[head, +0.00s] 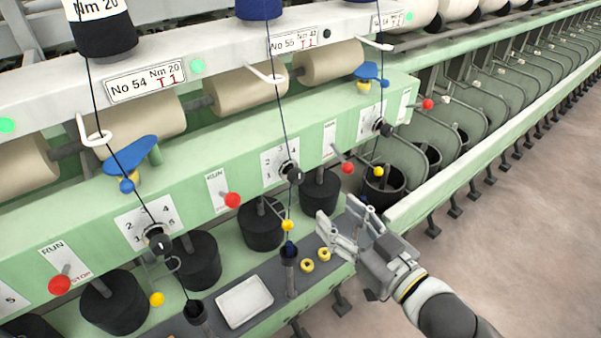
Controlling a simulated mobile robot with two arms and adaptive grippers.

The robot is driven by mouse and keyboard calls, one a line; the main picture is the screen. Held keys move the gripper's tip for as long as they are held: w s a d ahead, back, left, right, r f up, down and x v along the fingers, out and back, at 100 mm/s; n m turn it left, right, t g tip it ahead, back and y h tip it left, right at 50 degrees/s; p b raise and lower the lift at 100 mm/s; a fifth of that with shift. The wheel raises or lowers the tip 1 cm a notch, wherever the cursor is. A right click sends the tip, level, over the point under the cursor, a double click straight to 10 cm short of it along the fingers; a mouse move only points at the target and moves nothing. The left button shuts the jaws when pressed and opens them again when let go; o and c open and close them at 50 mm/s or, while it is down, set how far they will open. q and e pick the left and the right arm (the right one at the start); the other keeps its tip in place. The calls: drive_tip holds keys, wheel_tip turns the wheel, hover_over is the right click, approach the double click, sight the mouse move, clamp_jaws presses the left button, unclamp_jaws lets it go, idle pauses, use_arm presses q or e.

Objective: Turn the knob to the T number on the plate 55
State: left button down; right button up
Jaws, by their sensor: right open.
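The white plate reading No 55 (293,41) is on the pale upper rail at top centre. Its red T number is too small to read surely. Below it, on the green beam, is a white dial card (272,163) with numbers and a black knob (292,173) at its lower right. Which number the knob points at is unclear. My right gripper (338,214) is open and empty, below and to the right of this knob, apart from it. My left gripper is not in view.
The plate No 54 (145,82) and its knob (158,239) are to the left. A red-balled RUN/STOP lever (232,201) and another red ball (348,168) flank the middle knob. Dark threads hang in front. A white tray (244,302) and yellow rings (307,266) lie below.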

sight(299, 180)
drive_tip(key=shift+y, duration=0.4)
drive_tip(key=w+a+r+p, duration=0.1)
drive_tip(key=w+a, duration=0.1)
drive_tip(key=w+a+r+p, duration=0.1)
drive_tip(key=a, duration=0.1)
drive_tip(key=w+a+r+p, duration=0.1)
drive_tip(key=w+a+p, duration=0.1)
drive_tip(key=shift+w+a+r, duration=0.1)
drive_tip(key=shift+w+a, duration=0.05)
drive_tip(key=shift+w, duration=0.2)
drive_tip(key=shift+x, duration=0.95)
drive_tip(key=shift+c, duration=0.2)
drive_tip(key=shift+n, duration=0.3)
drive_tip(key=c, duration=1)
